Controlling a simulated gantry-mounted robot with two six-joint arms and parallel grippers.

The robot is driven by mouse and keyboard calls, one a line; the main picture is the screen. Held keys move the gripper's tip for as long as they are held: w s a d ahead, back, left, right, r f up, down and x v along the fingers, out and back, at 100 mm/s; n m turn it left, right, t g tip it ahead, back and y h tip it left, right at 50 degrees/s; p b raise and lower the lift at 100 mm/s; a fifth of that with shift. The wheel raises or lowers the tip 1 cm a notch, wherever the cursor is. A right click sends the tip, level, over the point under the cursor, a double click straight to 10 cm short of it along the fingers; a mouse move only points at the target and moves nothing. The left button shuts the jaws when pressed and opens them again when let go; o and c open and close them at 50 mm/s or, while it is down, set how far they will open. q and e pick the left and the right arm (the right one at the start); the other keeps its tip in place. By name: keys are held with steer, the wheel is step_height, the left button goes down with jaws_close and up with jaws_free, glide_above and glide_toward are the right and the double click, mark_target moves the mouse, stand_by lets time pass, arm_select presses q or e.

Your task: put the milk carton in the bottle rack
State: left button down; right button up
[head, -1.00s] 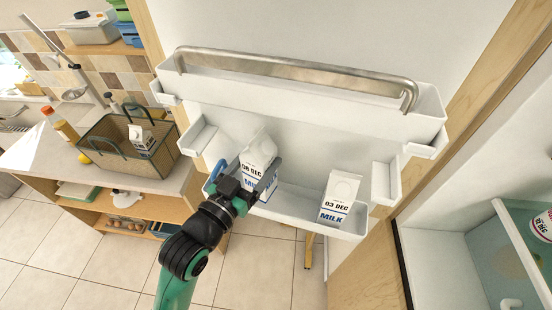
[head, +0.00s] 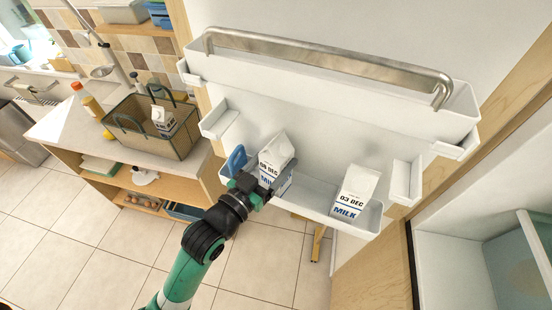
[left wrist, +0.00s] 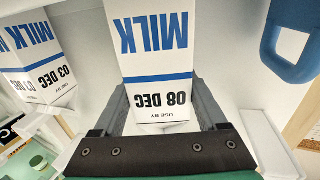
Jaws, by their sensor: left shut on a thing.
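My left gripper (head: 268,187) is shut on a white milk carton (head: 275,158) marked 08 DEC. The carton is at the left part of the lower door rack (head: 320,205), close to upright; my gripper hides its base, so I cannot tell if it rests on the rack floor. In the left wrist view the fingers (left wrist: 163,100) clasp this carton (left wrist: 155,55) from both sides. A second milk carton (head: 354,195), marked 03 DEC, stands in the rack to the right. It also shows in the left wrist view (left wrist: 35,60). My right gripper is out of view.
A blue object (head: 236,161) sits at the rack's left end, close to the held carton. The upper door shelf (head: 330,95) with a metal bar is above. A basket (head: 155,125) with another carton stands on the counter at left.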

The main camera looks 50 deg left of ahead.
arm_select(q)
steer(key=shift+f+b, duration=0.3)
steer(key=shift+f, duration=0.05)
steer(key=shift+c, duration=0.3)
jaws_free()
steer(key=shift+o, duration=0.3)
steer(key=shift+f, duration=0.15)
steer(key=shift+s, duration=0.1)
